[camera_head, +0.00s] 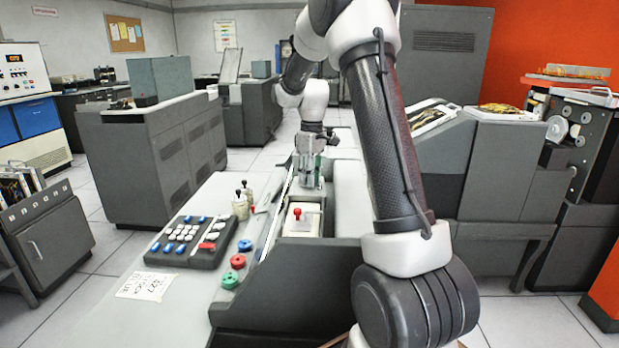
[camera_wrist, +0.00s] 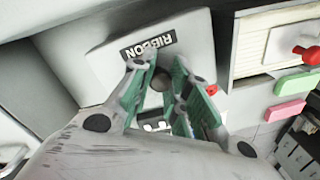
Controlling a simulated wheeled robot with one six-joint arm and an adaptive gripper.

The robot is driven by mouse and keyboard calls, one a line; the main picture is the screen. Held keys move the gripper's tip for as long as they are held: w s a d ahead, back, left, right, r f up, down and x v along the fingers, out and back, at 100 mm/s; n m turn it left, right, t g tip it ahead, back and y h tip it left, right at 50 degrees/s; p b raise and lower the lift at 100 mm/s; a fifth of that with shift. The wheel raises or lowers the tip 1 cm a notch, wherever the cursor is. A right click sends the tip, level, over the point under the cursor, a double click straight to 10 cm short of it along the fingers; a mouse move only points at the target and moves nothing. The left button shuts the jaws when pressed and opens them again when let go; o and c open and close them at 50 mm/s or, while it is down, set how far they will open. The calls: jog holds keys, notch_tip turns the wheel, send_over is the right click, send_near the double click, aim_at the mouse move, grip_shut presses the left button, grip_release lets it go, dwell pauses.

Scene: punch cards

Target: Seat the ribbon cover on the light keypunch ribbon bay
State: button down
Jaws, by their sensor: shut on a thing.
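The ribbon cover (camera_wrist: 112,72) is a light grey plate with a black RIBBON label in the wrist view. A dark round knob (camera_wrist: 160,82) stands on it. My gripper (camera_wrist: 158,72) has its green-lined fingers closed around this knob. In the head view my gripper (camera_head: 309,172) points down over the far part of the light keypunch (camera_head: 348,200). The cover is mostly hidden there by the gripper and machine. I cannot tell whether the cover rests fully in the ribbon bay or sits slightly above it.
A red knob (camera_head: 297,212) on a pale panel lies nearer than my gripper. Green (camera_wrist: 300,83) and pink (camera_wrist: 278,110) strips show in the wrist view.

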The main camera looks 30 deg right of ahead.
jog(key=shift+f, duration=0.25)
dwell(0.4)
jog(key=shift+f, duration=0.55)
jog(key=shift+f, duration=0.4)
dwell(0.8)
jog(key=c, duration=0.9)
grip_release()
jog(key=shift+r, duration=0.1)
jog(key=shift+r, duration=4.45)
